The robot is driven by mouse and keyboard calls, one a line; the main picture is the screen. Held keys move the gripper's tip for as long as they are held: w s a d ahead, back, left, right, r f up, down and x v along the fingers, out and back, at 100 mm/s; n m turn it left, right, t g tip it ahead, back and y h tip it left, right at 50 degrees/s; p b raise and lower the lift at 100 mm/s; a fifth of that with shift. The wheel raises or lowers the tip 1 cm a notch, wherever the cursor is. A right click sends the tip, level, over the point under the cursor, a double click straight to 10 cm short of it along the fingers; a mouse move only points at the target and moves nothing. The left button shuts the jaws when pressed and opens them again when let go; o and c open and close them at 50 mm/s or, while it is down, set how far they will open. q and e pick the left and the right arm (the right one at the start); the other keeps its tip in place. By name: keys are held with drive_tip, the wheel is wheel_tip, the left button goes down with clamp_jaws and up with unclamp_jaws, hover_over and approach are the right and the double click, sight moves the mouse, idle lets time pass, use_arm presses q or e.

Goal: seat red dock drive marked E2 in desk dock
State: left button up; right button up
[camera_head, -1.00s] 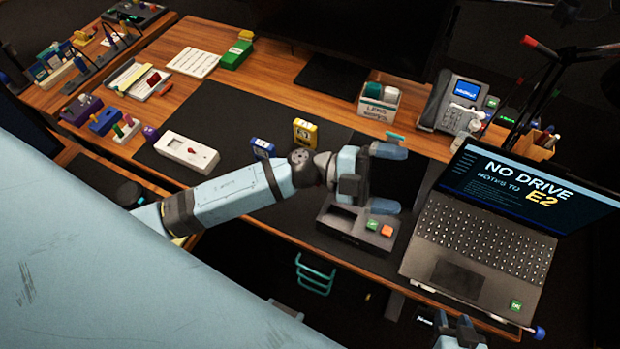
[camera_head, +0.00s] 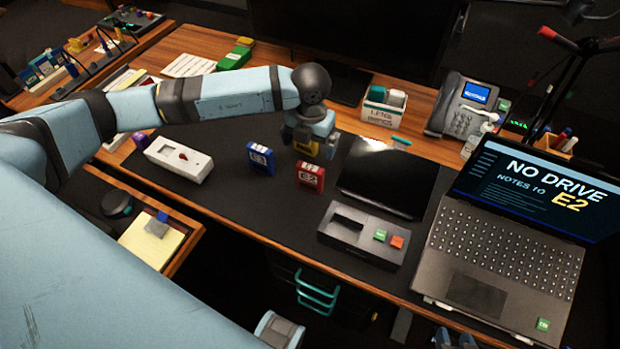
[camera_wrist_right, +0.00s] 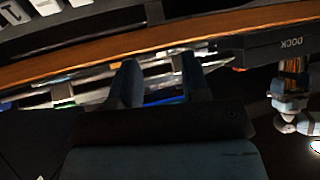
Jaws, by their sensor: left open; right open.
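The red drive marked E2 (camera_head: 311,177) stands upright on the dark desk mat, apart from the desk dock. The dock (camera_head: 335,237) is a grey box with a dark slot and green and orange buttons; its slot looks empty. A front labelled DOCK (camera_wrist_right: 290,44) shows in the right wrist view. My left gripper (camera_head: 308,146) is open and points down at the yellow drive (camera_head: 303,146), just behind the red one; whether it touches the yellow drive is unclear. My right gripper (camera_head: 456,339) is at the bottom edge, and its open, empty fingers show in the right wrist view (camera_wrist_right: 160,78).
A blue drive (camera_head: 261,158) stands left of the red one. A glossy black slab (camera_head: 390,178) lies behind the dock. A white device (camera_head: 178,159) sits left. The mat's front middle is clear.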

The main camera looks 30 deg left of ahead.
sight(310, 167)
use_arm(q)
wheel_tip(310, 167, down, 5)
drive_tip(key=shift+f, duration=0.2)
drive_tip(key=shift+s+d+f, duration=0.1)
drive_tip(key=shift+f, duration=2.65)
drive_tip(key=c, duration=0.9)
drive_tip(key=shift+c, duration=0.2)
drive_tip(key=shift+r, duration=0.1)
wheel_tip(310, 167, up, 20)
